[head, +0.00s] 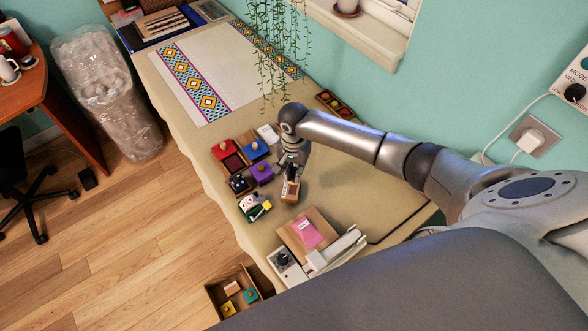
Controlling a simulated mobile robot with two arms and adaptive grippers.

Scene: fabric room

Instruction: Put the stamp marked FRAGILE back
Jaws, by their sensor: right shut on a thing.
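My right gripper (291,172) is shut on a wooden stamp (290,193) over the table's near half. The stamp hangs below the fingers with a pale label on its side; its lettering is too small to read. Whether its base touches the table, I cannot tell. Left of the gripper is a cluster of ink pads: a red pad (224,149), a blue pad (253,150) and a purple pad (261,174), with coloured knobbed pieces on or beside them. My left gripper is out of view.
A wooden board with a pink card (307,232) and a pale device (336,250) lie nearer me. An open wooden box (216,289) with small blocks is at the lower left. A patterned cloth (180,75) covers the far table; a plant (277,45) hangs above it.

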